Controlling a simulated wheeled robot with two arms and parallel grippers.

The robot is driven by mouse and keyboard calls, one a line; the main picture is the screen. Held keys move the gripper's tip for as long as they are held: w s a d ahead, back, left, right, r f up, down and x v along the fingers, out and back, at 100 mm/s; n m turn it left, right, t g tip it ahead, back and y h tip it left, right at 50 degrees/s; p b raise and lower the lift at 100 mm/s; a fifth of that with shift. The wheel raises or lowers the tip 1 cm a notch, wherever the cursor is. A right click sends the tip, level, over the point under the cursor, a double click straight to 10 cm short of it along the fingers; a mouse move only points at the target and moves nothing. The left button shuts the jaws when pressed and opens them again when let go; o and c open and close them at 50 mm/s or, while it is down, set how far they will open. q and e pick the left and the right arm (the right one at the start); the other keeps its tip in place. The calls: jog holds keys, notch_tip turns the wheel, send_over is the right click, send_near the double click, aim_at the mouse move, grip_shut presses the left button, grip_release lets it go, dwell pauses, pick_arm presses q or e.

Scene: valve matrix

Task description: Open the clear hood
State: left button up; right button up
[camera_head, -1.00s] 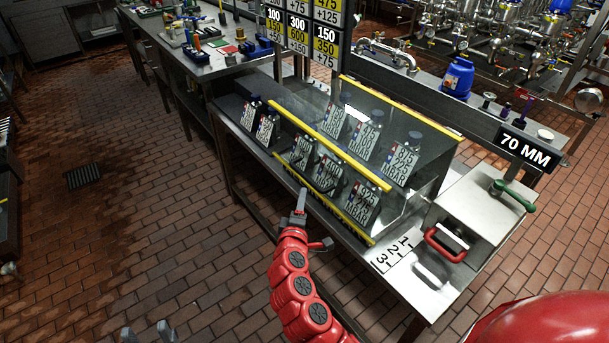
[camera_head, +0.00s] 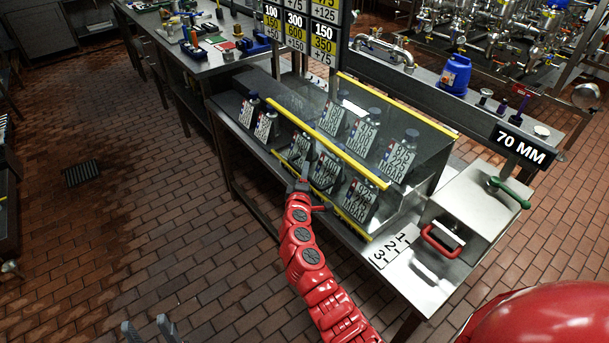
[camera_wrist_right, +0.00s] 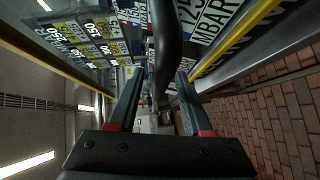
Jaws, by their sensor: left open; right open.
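The clear hood (camera_head: 326,141) is a transparent cover with yellow edge strips on the steel bench, and it looks closed. Several labelled tags on dark-topped bottles (camera_head: 396,157) show behind and in front of its panel. My right gripper (camera_head: 305,180), on the red arm, is at the hood's lower front side. In the right wrist view my right gripper (camera_wrist_right: 155,100) is open, with a dark curved bar (camera_wrist_right: 167,45) between or just beyond its fingers; I cannot tell whether they touch. A yellow strip (camera_wrist_right: 240,38) runs at the right there. My left gripper (camera_head: 150,330) is open at the bottom edge, far from the hood.
Right of the hood stands a steel box (camera_head: 475,205) with a red handle (camera_head: 440,241) and a green handle (camera_head: 510,192). A plate marked 1, 2, 3 (camera_head: 393,248) lies before it. A number board (camera_head: 300,30) stands behind.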

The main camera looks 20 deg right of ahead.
jog(key=shift+c, duration=0.2)
grip_shut()
dwell(1.2)
